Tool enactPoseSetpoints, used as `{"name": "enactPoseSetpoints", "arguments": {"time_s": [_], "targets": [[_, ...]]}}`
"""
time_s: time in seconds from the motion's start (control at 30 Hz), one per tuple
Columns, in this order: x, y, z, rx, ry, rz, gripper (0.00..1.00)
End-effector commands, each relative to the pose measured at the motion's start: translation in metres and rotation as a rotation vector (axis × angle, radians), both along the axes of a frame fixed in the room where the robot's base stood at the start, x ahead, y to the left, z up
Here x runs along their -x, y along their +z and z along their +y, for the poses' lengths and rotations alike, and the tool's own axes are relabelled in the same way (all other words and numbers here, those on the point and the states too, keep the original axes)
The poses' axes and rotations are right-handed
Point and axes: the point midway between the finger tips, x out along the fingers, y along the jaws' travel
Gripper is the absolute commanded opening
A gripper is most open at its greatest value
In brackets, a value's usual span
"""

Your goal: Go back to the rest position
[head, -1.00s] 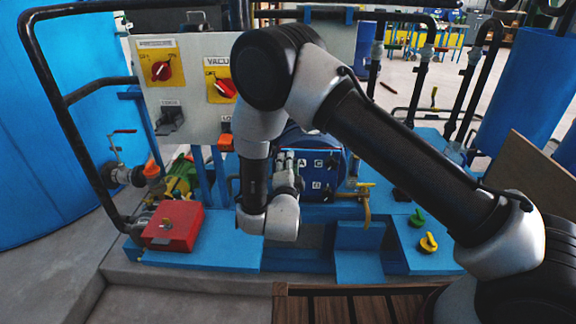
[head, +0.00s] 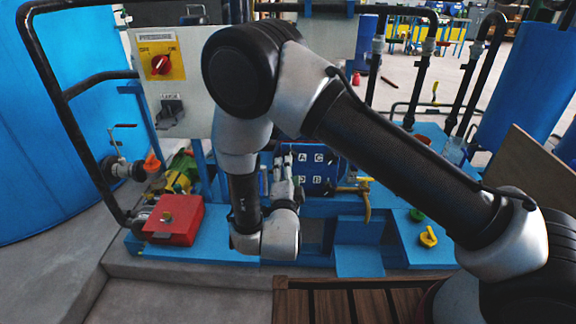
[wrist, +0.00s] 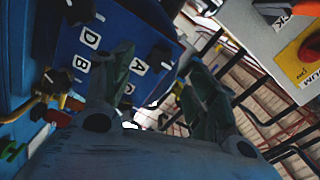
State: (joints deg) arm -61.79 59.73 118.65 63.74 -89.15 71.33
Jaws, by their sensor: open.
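My gripper (head: 284,168) is partly hidden by my own arm in the head view, its fingers pointing up in front of a blue panel (head: 318,172) lettered A, C and B. In the wrist view my gripper (wrist: 160,90) has its two fingers spread apart with nothing between them. The blue lettered panel (wrist: 120,50) with its dark knobs is to the left of and behind the fingers there. Both fingers look clear of it.
A red box (head: 174,220) sits on the blue base at the left. Black pipes rise on both sides.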

Motion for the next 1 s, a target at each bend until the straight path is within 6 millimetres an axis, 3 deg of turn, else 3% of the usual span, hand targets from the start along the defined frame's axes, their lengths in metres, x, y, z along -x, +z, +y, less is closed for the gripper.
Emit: {"name": "enactPoseSetpoints", "arguments": {"time_s": [0.57, 0.67, 0.73, 0.8, 0.87, 0.93, 1.0], "targets": [[0.007, -0.001, 0.0, 0.03, 0.0, 0.005, 0.58], [0.008, -0.03, 0.004, 0.128, 0.024, 0.13, 0.58], [0.013, -0.066, 0.012, 0.232, 0.095, 0.282, 0.58], [0.031, -0.11, 0.017, 0.374, 0.21, 0.472, 0.58], [0.053, -0.137, 0.026, 0.49, 0.341, 0.631, 0.58], [0.078, -0.145, 0.034, 0.604, 0.506, 0.785, 0.58], [0.099, -0.137, 0.033, 0.701, 0.672, 0.915, 0.58]]}}
